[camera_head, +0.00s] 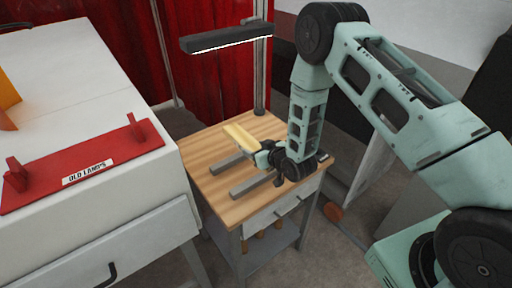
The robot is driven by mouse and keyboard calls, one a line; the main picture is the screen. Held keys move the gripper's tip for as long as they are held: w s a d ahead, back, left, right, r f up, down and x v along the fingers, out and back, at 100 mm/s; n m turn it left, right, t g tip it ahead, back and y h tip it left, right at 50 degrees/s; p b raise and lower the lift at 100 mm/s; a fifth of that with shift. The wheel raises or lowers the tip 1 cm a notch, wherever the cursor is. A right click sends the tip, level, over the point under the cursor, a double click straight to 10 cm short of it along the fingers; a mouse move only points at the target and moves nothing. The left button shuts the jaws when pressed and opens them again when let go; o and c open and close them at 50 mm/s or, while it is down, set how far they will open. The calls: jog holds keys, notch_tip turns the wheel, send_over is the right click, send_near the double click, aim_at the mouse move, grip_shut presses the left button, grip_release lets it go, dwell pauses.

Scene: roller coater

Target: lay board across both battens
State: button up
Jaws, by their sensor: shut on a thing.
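The board (240,136) is a thin, pale yellow piece above the wooden-topped bench. My gripper (260,150) is at the board's near right end and is shut on it. Two grey battens lie roughly parallel on the bench top: one batten (228,164) is farther back and the other batten (253,186) nearer. The board appears to be beyond the far batten in the picture. Whether it touches the bench or a batten I cannot tell. My gripper hides the right part of the far batten, and its fingers are too small to make out clearly.
The bench top (205,158) has free room at its left and front. A dark lamp bar (228,38) hangs above it on a post (260,90). A white cabinet (75,90) with a red rack (85,165) labelled "OLD LAMPS" stands close at the left.

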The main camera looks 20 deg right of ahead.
notch_tip(320, 180, down, 4)
jog(key=shift+f+b, duration=0.2)
jog(key=shift+b, duration=0.95)
notch_tip(320, 180, down, 3)
jog(key=b, duration=0.3)
jog(key=shift+r, duration=0.1)
jog(key=shift+f+b, duration=0.25)
jog(key=shift+b, duration=0.1)
jog(key=o, duration=1.2)
jog(key=shift+s, duration=0.15)
